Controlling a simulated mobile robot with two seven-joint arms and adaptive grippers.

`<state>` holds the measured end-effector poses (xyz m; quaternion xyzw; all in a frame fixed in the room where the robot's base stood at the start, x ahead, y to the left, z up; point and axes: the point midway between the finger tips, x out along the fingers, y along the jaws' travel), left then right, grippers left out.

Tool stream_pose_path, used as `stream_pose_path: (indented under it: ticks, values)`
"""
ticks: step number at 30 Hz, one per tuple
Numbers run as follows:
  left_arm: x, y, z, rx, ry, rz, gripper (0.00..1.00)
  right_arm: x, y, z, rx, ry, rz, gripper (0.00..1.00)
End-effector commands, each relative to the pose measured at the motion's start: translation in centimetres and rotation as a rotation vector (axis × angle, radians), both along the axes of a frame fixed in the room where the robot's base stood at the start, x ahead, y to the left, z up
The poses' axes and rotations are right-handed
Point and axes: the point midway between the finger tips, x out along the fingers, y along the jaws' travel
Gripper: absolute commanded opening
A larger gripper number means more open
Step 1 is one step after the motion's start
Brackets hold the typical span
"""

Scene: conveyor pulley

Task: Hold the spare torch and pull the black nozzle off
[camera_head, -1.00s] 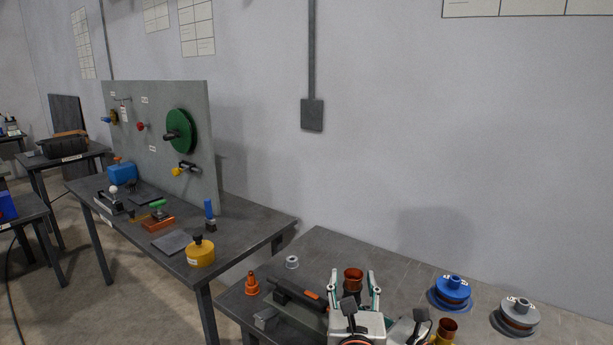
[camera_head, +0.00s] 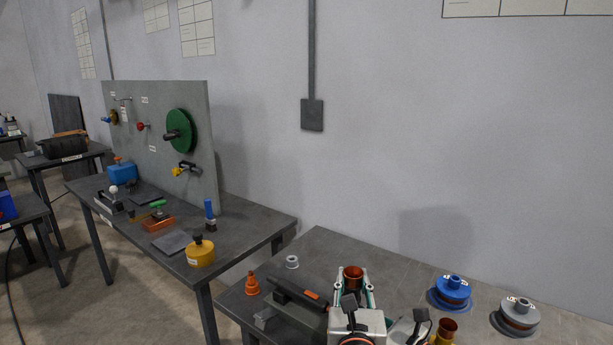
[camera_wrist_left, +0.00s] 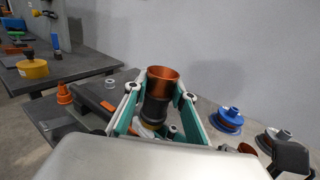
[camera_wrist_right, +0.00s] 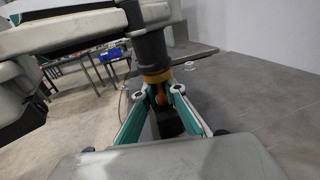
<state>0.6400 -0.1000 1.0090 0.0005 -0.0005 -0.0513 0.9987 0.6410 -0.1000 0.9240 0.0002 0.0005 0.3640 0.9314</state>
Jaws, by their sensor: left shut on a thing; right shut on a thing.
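The spare torch stands upright between my two grippers. Its top is a copper cup (camera_head: 353,272) over the black nozzle (camera_wrist_left: 155,107), with a yellow ring (camera_wrist_right: 157,77) below. My left gripper (camera_wrist_left: 160,92) has its fingers on both sides of the black nozzle, shut on it just under the cup. My right gripper (camera_wrist_right: 159,92) is shut on the torch's orange neck (camera_wrist_right: 161,97), below the yellow ring. A dark lower part (camera_wrist_right: 169,122) shows between the right fingers. In the head view, my left gripper body hides most of the torch.
A blue spool (camera_head: 453,289) and a grey spool (camera_head: 518,315) lie to the right on the table. A copper cup with yellow (camera_head: 444,330) stands nearer. An orange cone-shaped part (camera_head: 252,284), a grey ring (camera_head: 292,262) and a dark long fixture (camera_head: 297,300) are at left.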

Motion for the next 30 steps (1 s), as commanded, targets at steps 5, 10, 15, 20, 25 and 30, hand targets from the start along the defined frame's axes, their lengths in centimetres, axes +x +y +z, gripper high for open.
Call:
stream_pose_path:
  ticks: [5,10,15,20,25,30]
  values:
    - [0.0,0.0,0.2,-0.001,0.0,-0.001,0.0,0.0,0.0,0.0,-0.001,-0.001,-0.001,0.0]
    - [0.0,-0.1,0.5,-0.002,0.0,-0.001,0.0,0.0,0.0,0.0,-0.001,-0.001,0.0,0.0]
    - [0.0,0.0,0.7,-0.001,0.001,-0.001,0.0,0.0,0.0,0.0,-0.001,-0.001,0.0,0.0]
    - [0.0,0.0,0.8,-0.001,0.0,-0.001,0.0,0.0,0.0,0.0,-0.001,-0.001,0.0,0.0]
    - [0.0,0.0,1.5,-0.002,0.0,0.0,0.0,0.0,0.0,0.0,-0.001,-0.001,0.0,0.0]
    - [0.0,-0.1,2.3,-0.001,0.001,-0.001,0.0,0.0,0.0,0.0,-0.001,-0.001,0.0,0.0]
